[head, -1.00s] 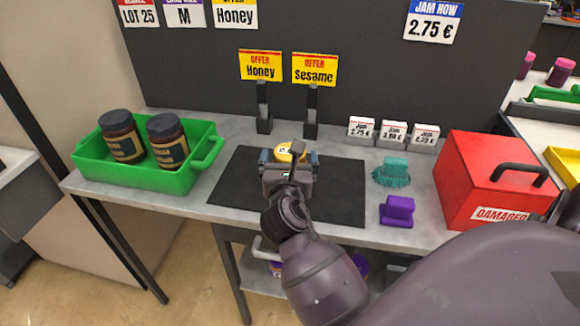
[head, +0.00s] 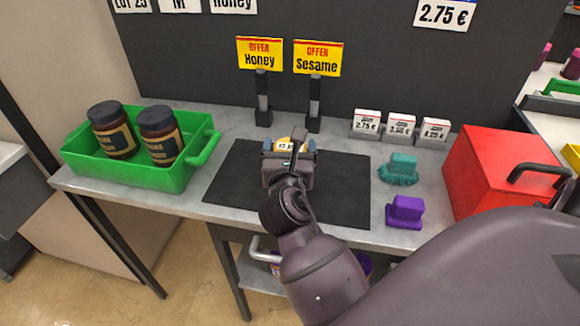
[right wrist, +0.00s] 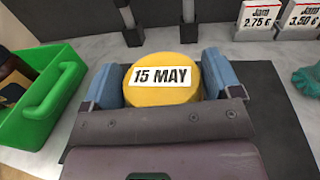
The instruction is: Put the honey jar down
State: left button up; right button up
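The honey jar shows as a round yellow lid with a "15 MAY" label (right wrist: 162,78) in the right wrist view. In the head view its lid (head: 285,144) is mostly hidden behind my right gripper. My right gripper (right wrist: 163,80) has its blue-padded fingers on both sides of the lid, shut on the jar. The jar is over the black mat (head: 340,190); its body and base are hidden, so I cannot tell whether it touches the mat. My left gripper is not in view.
A green crate (head: 195,178) with two dark jars stands at the left. Honey and Sesame signs (head: 260,55) stand behind the mat.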

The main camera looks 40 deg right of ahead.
jog(key=c, duration=1.1)
